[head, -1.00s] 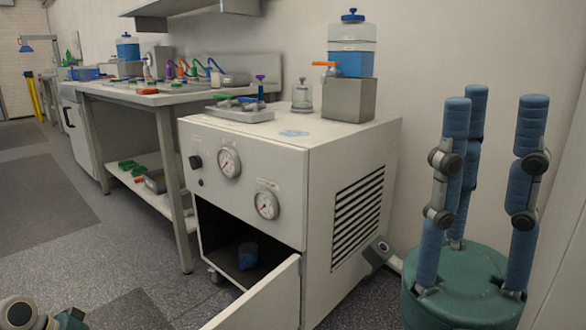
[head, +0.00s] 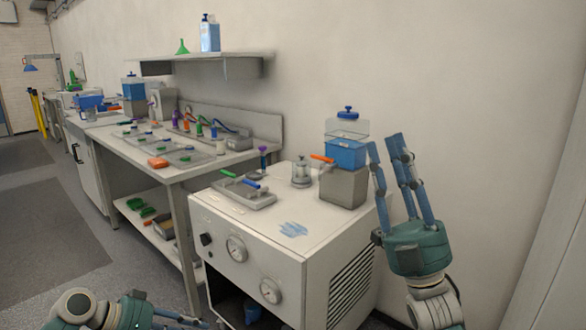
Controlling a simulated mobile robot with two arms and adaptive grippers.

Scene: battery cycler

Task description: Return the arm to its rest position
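My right gripper (head: 387,148) is in the right half of the head view, in front of the bare wall. Its blue fingers point up, spread apart with nothing between them, above a green palm. It appears just right of the blue tank and grey block on the cabinet; I cannot tell how near they are. My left gripper (head: 165,312) shows only in part at the bottom left, low beside the cabinet. Its fingers are mostly cut off, so its opening does not show.
A cluttered bench (head: 185,170) stands left. The floor (head: 45,220) at far left is clear.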

